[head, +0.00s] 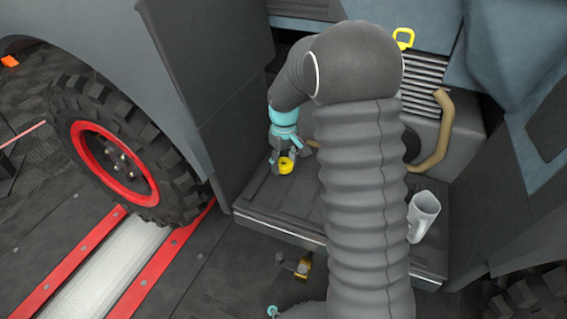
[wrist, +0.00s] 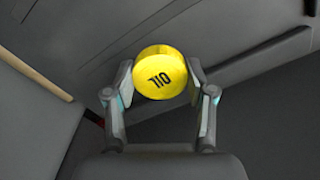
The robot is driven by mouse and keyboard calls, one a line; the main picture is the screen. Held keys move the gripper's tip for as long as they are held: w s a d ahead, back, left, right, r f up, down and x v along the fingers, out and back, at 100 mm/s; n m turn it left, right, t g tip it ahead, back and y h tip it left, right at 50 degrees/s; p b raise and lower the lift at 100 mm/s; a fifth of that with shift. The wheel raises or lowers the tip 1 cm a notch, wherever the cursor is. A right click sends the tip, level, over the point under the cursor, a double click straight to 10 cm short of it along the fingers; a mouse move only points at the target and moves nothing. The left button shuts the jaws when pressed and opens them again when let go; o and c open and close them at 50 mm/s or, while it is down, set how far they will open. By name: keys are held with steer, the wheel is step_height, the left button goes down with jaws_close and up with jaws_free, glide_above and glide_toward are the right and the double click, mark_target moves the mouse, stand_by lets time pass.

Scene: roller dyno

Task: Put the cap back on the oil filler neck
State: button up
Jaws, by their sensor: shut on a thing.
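In the head view the cap (head: 286,165) shows at the fingertips of my gripper (head: 284,158), over the dark step of the vehicle. I cannot tell whether the cap touches the step. I cannot make out the oil filler neck in either view; my arm hides part of the engine area.
The dark step (head: 270,215) spans below my gripper. A pale grey cup-like holder (head: 423,212) stands at its right. A tan hose (head: 441,130), a yellow loop handle (head: 404,38) and a ribbed grille (head: 428,75) are behind my arm. A large tyre (head: 100,150) is at left.

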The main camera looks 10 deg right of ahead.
mark_target(284, 163)
steer(key=shift+r+p, duration=2.3)
steer(key=shift+r, duration=1.15)
